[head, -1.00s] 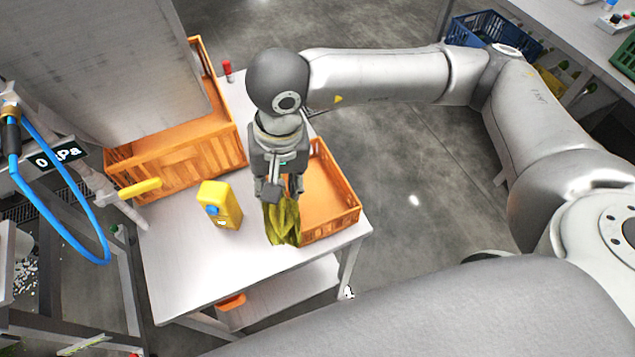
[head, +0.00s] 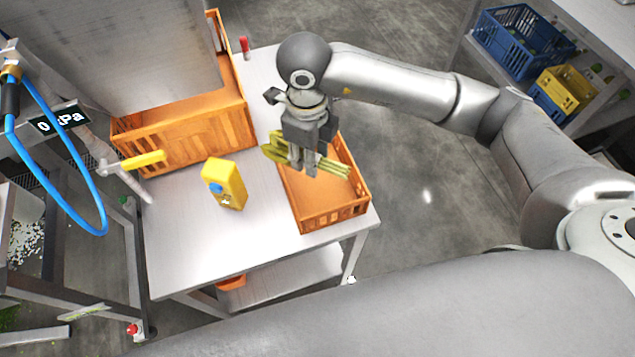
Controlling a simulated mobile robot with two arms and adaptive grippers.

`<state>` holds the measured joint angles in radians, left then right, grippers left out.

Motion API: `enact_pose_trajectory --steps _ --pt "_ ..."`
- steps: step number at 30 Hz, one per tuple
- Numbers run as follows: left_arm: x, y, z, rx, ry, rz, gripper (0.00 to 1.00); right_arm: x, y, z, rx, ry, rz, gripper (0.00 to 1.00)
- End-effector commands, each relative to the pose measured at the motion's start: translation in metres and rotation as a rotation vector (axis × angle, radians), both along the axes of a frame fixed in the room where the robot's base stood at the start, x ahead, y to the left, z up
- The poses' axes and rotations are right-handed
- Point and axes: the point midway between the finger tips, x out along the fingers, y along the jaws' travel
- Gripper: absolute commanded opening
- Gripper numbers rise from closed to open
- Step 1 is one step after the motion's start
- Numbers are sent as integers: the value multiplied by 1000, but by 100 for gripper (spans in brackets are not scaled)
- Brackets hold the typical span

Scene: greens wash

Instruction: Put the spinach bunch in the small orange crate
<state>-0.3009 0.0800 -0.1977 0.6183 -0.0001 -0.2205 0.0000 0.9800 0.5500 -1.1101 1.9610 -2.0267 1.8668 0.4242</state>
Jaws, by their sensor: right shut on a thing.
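The small orange crate (head: 335,216) stands on the white table near its right edge, open at the top. My right gripper (head: 304,168) points down over the crate's left and back part. It is shut on the green spinach bunch (head: 331,166), which lies roughly sideways across the fingers. One end of the bunch sticks out left past the crate's side, and the other reaches over the crate. I cannot tell whether the bunch touches the crate. My left gripper is not in view.
A larger orange crate (head: 190,143) stands at the back left of the table (head: 215,255), with a grey panel above it. A small red object (head: 245,46) is at the back. The table's front is clear.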

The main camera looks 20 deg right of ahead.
Motion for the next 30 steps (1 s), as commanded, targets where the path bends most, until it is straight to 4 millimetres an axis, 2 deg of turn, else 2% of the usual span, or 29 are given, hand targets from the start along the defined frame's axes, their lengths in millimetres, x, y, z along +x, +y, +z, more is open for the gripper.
enact_pose_trajectory --steps 3,6,12,16,24,30 --pt "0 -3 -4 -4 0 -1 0 4 -8 -12 8 7 -259 9" --pt "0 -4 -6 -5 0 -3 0 6 -14 -19 14 9 -448 9" --pt "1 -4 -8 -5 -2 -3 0 8 -21 -28 22 11 -696 9" --pt "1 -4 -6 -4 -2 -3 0 8 -24 -34 24 11 -760 9" --pt "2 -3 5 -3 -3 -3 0 8 -24 -80 23 12 -769 8" --pt "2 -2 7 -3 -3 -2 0 8 -23 -97 24 11 -767 8"
